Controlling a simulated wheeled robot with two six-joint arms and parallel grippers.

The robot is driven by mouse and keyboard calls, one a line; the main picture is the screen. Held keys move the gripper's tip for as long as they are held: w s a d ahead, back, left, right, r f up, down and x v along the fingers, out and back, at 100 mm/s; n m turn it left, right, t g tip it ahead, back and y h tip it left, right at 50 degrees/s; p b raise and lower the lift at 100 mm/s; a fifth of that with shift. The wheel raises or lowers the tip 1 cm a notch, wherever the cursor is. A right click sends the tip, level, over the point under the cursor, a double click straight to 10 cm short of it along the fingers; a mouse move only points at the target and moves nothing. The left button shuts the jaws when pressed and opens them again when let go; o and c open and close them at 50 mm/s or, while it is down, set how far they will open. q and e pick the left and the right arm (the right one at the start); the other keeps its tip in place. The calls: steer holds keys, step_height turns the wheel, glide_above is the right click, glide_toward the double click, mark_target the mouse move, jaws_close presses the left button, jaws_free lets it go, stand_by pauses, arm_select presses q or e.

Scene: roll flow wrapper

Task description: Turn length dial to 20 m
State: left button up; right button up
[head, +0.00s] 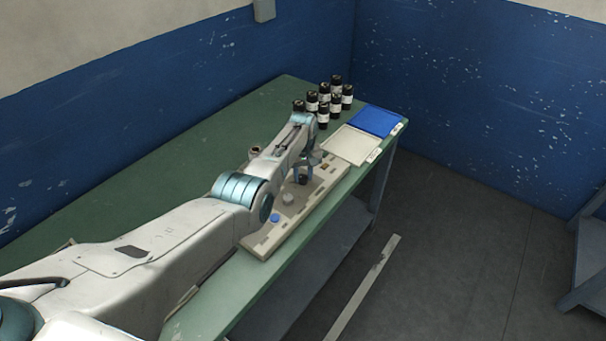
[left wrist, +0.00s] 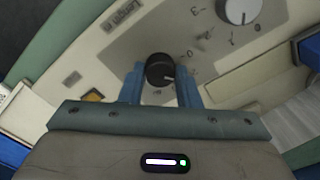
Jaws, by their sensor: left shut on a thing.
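The beige control panel (head: 262,239) lies along the front edge of the green table. My left gripper (head: 302,173) points down at the panel's black dial (head: 303,180). In the left wrist view the blue fingers of the left gripper (left wrist: 160,88) stand on both sides of the black dial (left wrist: 160,68) and are shut on it. A white pointer mark on the dial faces lower right in that view. Scale marks are printed around it, partly hidden by the fingers and too small to read surely. A label reading "Length" (left wrist: 122,14) is on the panel. My right gripper is not in view.
A white knob (left wrist: 239,10) with its own scale sits near the dial. The panel also has a blue button (head: 275,218) and an amber button (left wrist: 93,96). Several dark bottles (head: 324,115), a cream tray (head: 350,146) and a blue tray (head: 376,121) stand beyond the panel.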

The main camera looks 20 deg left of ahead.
mark_target(303, 177)
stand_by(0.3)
arm_select(q)
steer(key=o, duration=1)
steer(key=shift+c, duration=0.2)
steer(key=shift+r, duration=0.1)
steer(key=shift+r, duration=0.25)
step_height(303, 177, up, 10)
steer(key=shift+b, duration=0.4)
steer(key=shift+r, duration=0.15)
